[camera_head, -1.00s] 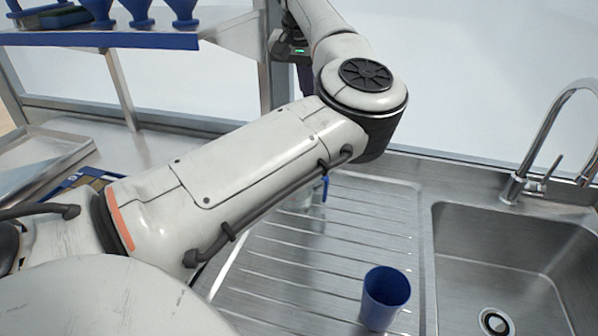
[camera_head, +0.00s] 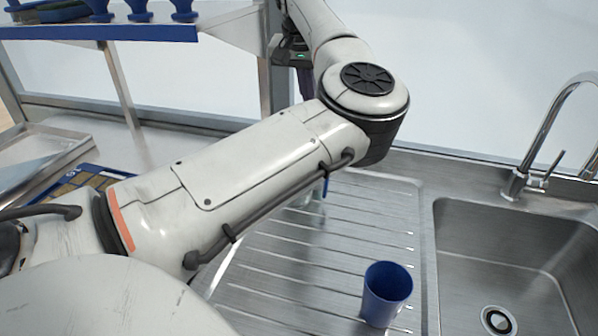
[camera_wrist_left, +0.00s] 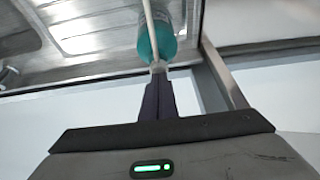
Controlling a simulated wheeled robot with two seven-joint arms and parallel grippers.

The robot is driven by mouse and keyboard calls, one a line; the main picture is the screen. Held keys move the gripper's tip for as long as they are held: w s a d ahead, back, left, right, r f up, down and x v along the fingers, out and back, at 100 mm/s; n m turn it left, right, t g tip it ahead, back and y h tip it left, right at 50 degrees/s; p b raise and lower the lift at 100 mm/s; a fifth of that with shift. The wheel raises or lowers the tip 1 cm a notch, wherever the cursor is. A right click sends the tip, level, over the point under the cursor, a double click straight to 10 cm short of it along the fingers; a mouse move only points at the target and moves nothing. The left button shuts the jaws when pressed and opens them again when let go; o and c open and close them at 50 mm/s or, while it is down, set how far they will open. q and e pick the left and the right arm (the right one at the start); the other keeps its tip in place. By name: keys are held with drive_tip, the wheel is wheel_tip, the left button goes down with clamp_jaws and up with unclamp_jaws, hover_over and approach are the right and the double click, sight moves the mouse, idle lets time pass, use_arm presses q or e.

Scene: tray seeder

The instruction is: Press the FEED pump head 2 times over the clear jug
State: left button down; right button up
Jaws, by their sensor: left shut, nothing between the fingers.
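My left gripper (camera_wrist_left: 158,92) points at a teal bottle (camera_wrist_left: 162,36) in the left wrist view. Its dark fingers are shut with nothing between them. The fingertips are at the bottle's pale pump head (camera_wrist_left: 158,67); whether they touch it I cannot tell. A long pale spout (camera_wrist_left: 149,20) runs from the head across the bottle. In the head view the left gripper (camera_head: 305,88) is partly hidden behind my forearm, and the bottle is hidden. A clear jug (camera_head: 308,198) with a blue handle shows partly below my forearm. The FEED label is not readable. My right gripper is not in view.
A blue cup (camera_head: 386,296) stands on the ribbed steel drainboard (camera_head: 275,262), left of the sink (camera_head: 500,240) and tap (camera_head: 540,160). Blue funnels stand on a shelf (camera_head: 110,33) at upper left. A metal tray (camera_head: 40,155) lies at far left.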

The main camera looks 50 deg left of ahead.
use_arm(q)
drive_tip(key=shift+f, duration=0.35)
drive_tip(key=shift+r+p, duration=0.95)
drive_tip(key=shift+r, duration=0.2)
